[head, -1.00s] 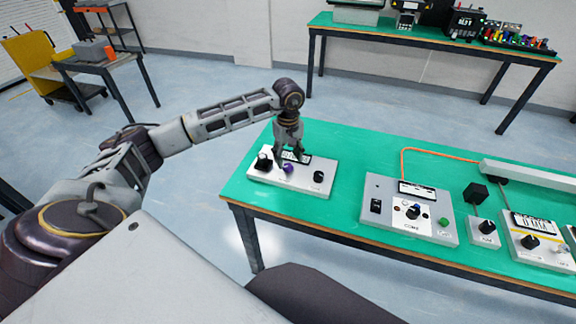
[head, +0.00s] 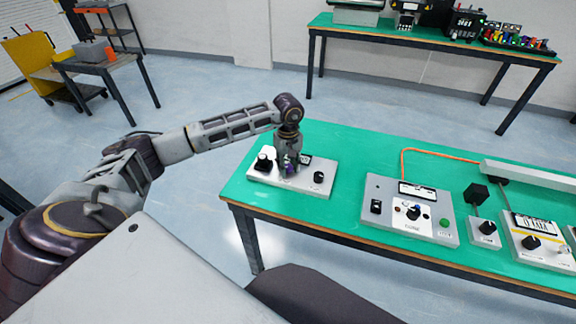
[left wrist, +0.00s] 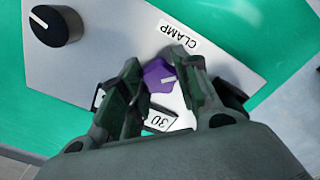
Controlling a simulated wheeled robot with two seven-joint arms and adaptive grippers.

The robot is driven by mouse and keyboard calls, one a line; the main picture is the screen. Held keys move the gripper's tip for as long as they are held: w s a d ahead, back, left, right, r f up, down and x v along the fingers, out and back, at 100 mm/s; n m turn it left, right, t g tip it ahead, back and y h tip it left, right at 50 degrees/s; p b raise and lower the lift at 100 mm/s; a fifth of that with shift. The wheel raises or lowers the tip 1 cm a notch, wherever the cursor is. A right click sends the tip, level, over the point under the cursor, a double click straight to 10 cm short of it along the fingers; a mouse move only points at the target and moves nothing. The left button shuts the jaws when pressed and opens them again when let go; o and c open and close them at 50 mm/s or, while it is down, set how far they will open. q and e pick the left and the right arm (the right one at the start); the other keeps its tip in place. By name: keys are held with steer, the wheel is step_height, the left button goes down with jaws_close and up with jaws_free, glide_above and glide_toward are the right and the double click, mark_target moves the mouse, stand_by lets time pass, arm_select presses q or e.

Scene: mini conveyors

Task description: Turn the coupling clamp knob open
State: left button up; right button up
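In the head view the panel (head: 318,191) lies at the left end of the green table, and the knob (head: 290,170) is partly hidden by my gripper. My left gripper (head: 287,168) points down over the panel. In the left wrist view its two fingers (left wrist: 162,85) stand on either side of the knob, with a small gap at the left finger; contact at the right finger is unclear. My right gripper is not in view.
On the same panel are a black knob (head: 319,177) to the right and another black knob (head: 264,161) to the left. A grey control box (head: 380,222) stands further right, with smaller units beyond it. Bare green tabletop (head: 350,165) lies behind and between the panels.

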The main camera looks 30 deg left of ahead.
arm_select(q)
steer(key=c, duration=0.4)
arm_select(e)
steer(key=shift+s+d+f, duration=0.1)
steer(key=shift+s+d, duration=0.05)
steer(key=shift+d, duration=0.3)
